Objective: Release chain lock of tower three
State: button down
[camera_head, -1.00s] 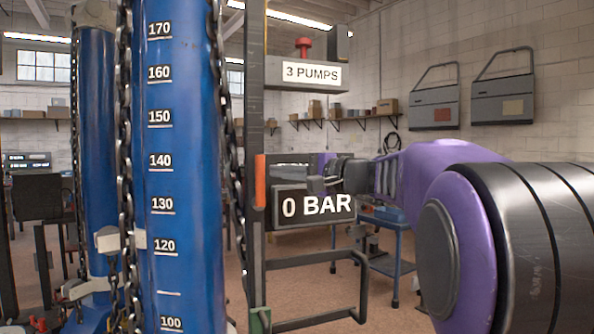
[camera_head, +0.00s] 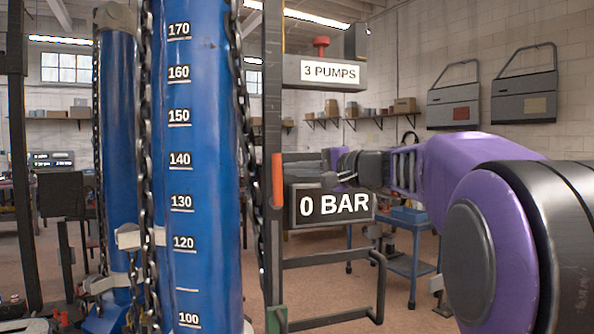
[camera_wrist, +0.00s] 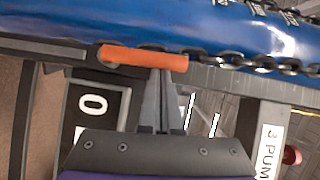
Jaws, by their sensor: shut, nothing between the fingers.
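A blue tower (camera_head: 205,240) with height marks from 100 to 170 stands left of centre in the head view. A dark chain (camera_head: 146,180) hangs along it, and a chain (camera_wrist: 262,62) also runs along the blue tower in the wrist view. An orange lever (camera_head: 278,180) sits on the upright frame beside the tower. It also shows in the wrist view (camera_wrist: 145,58). My gripper (camera_wrist: 165,78) is shut and empty, its tips at or just short of the orange lever; contact cannot be told. In the head view my gripper (camera_head: 328,181) is right of the lever.
A "0 BAR" display (camera_head: 334,205) is close below my gripper, and a "3 PUMPS" box (camera_head: 330,72) with a red knob is above. A dark tubular frame (camera_head: 335,260) juts out below. A second blue column (camera_head: 118,150) stands behind left. A blue cart (camera_head: 400,250) stands behind right.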

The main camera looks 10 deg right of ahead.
jog(key=shift+a, duration=0.15)
jog(key=shift+s+a+r+n+g+h, duration=0.1)
jog(key=shift+a+r+n+g+h, duration=0.2)
jog(key=shift+a+n, duration=0.3)
jog(key=shift+s+a+r+n+g+h, duration=0.1)
jog(key=shift+a+n+g+h, duration=0.1)
jog(key=shift+a+n+h, duration=0.3)
jog(key=a, duration=0.1)
jog(key=a+f+n+h+b, duration=0.1)
jog(key=a, duration=0.1)
jog(key=a+n+b, duration=0.1)
jog(key=a, duration=0.1)
jog(key=shift+s+f+g+h, duration=0.2)
jog(key=shift+f+g+h, duration=0.05)
jog(key=shift+g+h, duration=0.05)
jog(key=shift+f, duration=0.1)
